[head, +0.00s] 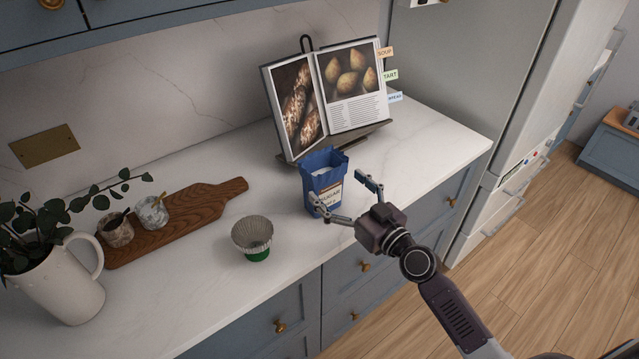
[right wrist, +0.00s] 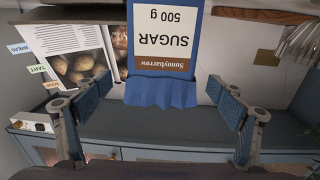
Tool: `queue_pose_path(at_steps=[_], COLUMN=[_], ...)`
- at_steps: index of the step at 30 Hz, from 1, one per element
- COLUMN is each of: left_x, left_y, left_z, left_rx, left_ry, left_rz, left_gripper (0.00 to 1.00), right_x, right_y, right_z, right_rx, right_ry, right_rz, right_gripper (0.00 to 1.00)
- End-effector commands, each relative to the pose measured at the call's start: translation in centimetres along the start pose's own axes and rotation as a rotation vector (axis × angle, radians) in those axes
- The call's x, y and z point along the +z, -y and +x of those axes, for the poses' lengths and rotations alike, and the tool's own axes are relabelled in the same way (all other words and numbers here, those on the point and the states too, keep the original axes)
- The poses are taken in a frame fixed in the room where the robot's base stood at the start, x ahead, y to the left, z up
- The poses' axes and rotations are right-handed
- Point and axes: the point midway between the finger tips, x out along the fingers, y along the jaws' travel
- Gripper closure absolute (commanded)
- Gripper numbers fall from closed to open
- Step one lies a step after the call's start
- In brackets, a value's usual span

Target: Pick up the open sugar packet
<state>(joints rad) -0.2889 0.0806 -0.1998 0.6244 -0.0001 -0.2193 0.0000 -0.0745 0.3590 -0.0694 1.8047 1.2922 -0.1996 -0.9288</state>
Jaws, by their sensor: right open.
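The open sugar packet (head: 324,181) is blue with a white and brown label and stands upright on the white counter, its top open with white showing inside. My right gripper (head: 345,194) is open, close in front of the packet, with one finger near each side. In the right wrist view the packet (right wrist: 163,45) appears upside down between the two spread fingers of the right gripper (right wrist: 160,105). I cannot tell whether either finger touches it. My left gripper is not in view.
An open cookbook on a stand (head: 330,95) is just behind the packet. Fluted metal tins with a green base (head: 252,236) stand to its left. A wooden board (head: 215,197) with small cups and a white jug (head: 62,285) are farther left. Counter (head: 440,135) is clear at right.

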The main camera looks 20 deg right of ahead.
Motion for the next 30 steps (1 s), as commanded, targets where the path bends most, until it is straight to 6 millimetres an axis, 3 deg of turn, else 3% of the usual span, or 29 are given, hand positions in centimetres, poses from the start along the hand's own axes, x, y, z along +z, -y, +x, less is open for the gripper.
queue_pose_path(at_steps=[9, 15, 23, 30], left_x=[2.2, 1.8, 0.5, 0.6], left_y=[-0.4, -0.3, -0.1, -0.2], left_z=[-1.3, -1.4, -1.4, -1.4], left_rx=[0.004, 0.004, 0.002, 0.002], left_ry=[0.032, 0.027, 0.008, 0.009], left_rz=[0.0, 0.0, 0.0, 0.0], left_gripper=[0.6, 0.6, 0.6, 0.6], right_x=[0.1, 0.3, 0.4, 0.4], right_y=[0.1, 0.2, 0.2, 0.2], right_z=[3.9, 5.8, 6.0, 6.0], right_rx=[0.0, -0.001, -0.001, -0.001], right_ry=[0.0, 0.001, 0.002, 0.002], right_rz=[0.004, 0.001, 0.001, 0.001], right_gripper=[0.12, 0.12, 0.12, 0.39])
